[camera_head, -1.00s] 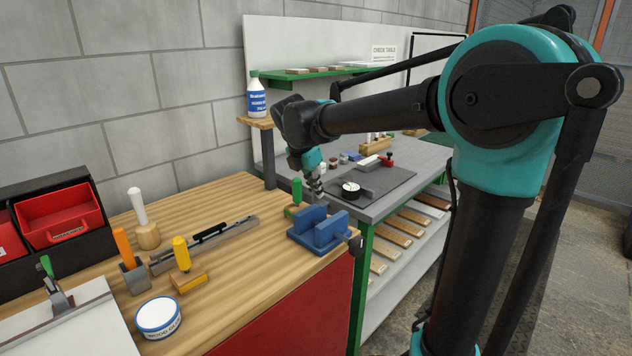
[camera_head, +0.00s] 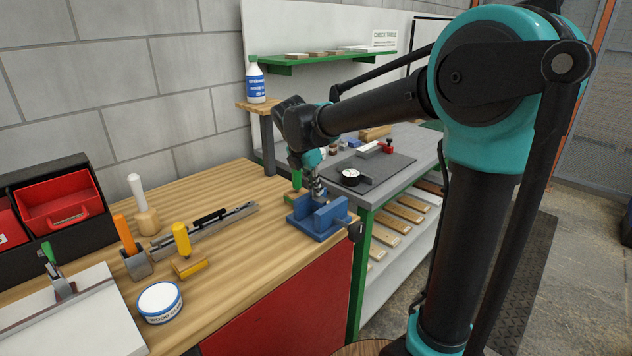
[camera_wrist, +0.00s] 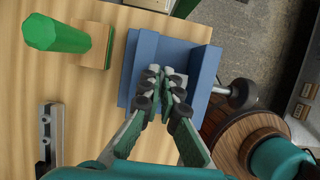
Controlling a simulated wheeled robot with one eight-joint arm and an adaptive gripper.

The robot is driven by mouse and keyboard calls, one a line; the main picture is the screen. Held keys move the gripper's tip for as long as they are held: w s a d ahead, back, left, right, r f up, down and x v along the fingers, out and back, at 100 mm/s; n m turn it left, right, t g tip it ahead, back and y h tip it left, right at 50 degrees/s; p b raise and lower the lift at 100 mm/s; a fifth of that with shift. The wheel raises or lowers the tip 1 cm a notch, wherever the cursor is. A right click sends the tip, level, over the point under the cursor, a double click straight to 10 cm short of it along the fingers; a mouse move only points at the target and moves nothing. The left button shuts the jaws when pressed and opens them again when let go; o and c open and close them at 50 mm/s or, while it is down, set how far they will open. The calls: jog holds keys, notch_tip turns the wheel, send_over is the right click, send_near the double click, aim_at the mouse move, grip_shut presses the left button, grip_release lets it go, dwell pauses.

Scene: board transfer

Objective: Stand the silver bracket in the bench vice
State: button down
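The blue bench vice (camera_head: 329,216) stands at the right front corner of the wooden bench. In the wrist view its jaws (camera_wrist: 205,78) run on either side of my fingertips. My gripper (camera_wrist: 165,88) points down into the gap between the jaws. Its fingers are close together on a small silver piece, which appears to be the silver bracket (camera_wrist: 180,79). The fingers cover much of the bracket, and I cannot tell whether it touches the vice floor. In the head view my gripper (camera_head: 318,190) is at the vice, and the bracket is hard to make out there.
A green-handled tool (camera_wrist: 55,36) stands on a block close left of the vice. The vice handle (camera_wrist: 240,94) sticks out at right. A steel rule-like bar (camera_head: 215,226), a yellow-handled tool (camera_head: 181,240) and a tin (camera_head: 160,301) lie further left. A grey table (camera_head: 400,152) adjoins behind.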

aim_at(316, 196)
jog(key=shift+s+f, duration=0.25)
jog(key=shift+f, duration=0.85)
jog(key=shift+w+f, duration=0.15)
jog(key=shift+f, duration=1.5)
jog(key=shift+a, duration=0.1)
jog(key=c, duration=1.8)
grip_release()
jog(key=shift+o, duration=0.3)
jog(key=shift+a+r, duration=0.1)
jog(key=shift+r, duration=0.15)
jog(key=shift+o, duration=0.5)
jog(key=v, duration=1)
jog(key=shift+s, duration=0.25)
jog(key=shift+s+r, duration=0.25)
jog(key=shift+r, duration=0.55)
jog(key=shift+d, duration=0.25)
